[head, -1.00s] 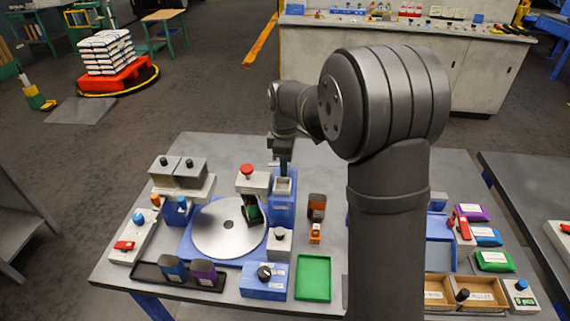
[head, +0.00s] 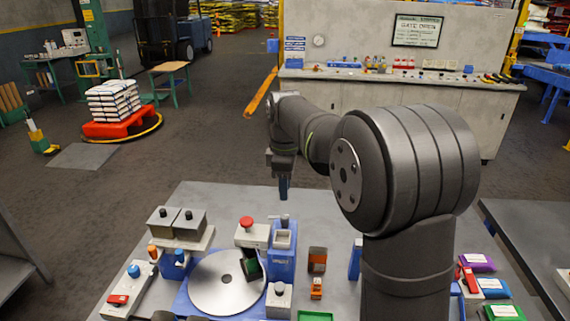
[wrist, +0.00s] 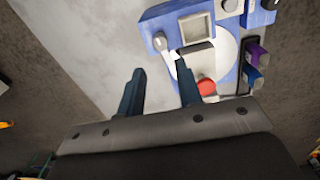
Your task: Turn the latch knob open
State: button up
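A small grey knob (head: 285,220) sits on the back of the blue machine (head: 282,262); I cannot tell for sure that it is the latch knob. In the wrist view the knob (wrist: 160,42) is at the corner of the blue housing, by a square grey-rimmed opening (wrist: 196,28). My gripper (head: 283,190) hangs beyond the machine's back in the head view, with its fingers pointing down. In the wrist view my gripper (wrist: 160,68) has its two dark fingers apart with nothing between them. The knob appears ahead of the fingertips, apart from them.
A round metal turntable (head: 226,283) and a red button (head: 246,222) are near the machine. The grey tabletop (head: 215,197) is clear at the back left. A lit display (head: 417,31) hangs behind.

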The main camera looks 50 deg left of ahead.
notch_tip(320, 180, up, 7)
send_over(285, 215)
jog(key=shift+f, duration=0.2)
dwell(0.6)
notch_tip(285, 215, down, 17)
jog(key=shift+f, duration=0.1)
dwell(0.4)
